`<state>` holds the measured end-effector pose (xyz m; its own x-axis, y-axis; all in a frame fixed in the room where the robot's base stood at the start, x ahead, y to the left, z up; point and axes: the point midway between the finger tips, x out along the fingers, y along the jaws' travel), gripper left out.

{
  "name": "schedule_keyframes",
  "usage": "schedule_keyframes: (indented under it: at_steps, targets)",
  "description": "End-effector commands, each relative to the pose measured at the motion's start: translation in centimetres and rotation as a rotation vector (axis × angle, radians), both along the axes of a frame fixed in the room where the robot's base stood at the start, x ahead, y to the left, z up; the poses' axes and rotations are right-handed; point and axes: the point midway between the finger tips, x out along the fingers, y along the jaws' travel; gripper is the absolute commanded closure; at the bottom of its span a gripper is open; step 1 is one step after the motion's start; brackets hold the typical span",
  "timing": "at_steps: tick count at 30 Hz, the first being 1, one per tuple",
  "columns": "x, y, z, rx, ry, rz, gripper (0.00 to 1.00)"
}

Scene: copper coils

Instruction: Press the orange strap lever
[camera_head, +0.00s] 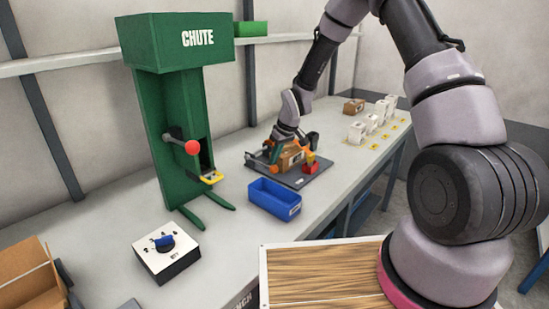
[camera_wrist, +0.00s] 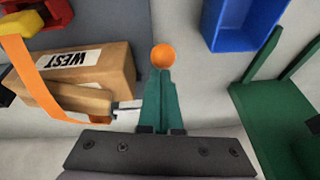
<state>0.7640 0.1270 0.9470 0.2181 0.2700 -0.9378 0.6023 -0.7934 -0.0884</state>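A brown box (camera_wrist: 85,78) marked WEST lies on a dark plate, with an orange strap (camera_wrist: 40,85) running over it. An orange ball (camera_wrist: 163,57), which looks like the strap lever's knob, shows just beyond my fingertips in the wrist view. The lever's arm is hidden or cannot be made out. My gripper (camera_wrist: 160,74) is shut, its two teal fingers together with nothing visible between them. Whether the tips touch the ball is unclear. In the head view, my gripper is over the strapping station (camera_head: 299,182), beside the box (camera_head: 291,157), and its fingers are hard to make out.
A blue bin (camera_head: 273,198) stands in front of the station. A green chute (camera_head: 165,105) with a red-knobbed lever (camera_head: 191,147) stands to the left. A dial box (camera_head: 165,254) sits nearer. White blocks (camera_head: 372,123) line the far right of the bench.

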Motion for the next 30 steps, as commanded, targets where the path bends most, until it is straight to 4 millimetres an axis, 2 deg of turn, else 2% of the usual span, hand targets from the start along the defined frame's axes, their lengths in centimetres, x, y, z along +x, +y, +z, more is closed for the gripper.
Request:
schedule_keyframes:
  at_steps: [2,6,12,18,24,30]
  targets:
    - [-0.2,0.0,0.3,-0.004,0.011,-0.002,1.00]
    - [0.9,1.1,3.1,0.001,-0.007,-0.002,1.00]
    - [-1.3,-1.6,6.8,0.002,-0.008,-0.006,1.00]
    - [-2.8,-3.2,9.4,0.003,-0.010,-0.004,1.00]
    - [-3.6,-3.9,10.4,0.003,-0.009,-0.002,1.00]
    - [-3.6,-3.9,10.6,0.003,-0.010,0.000,1.00]
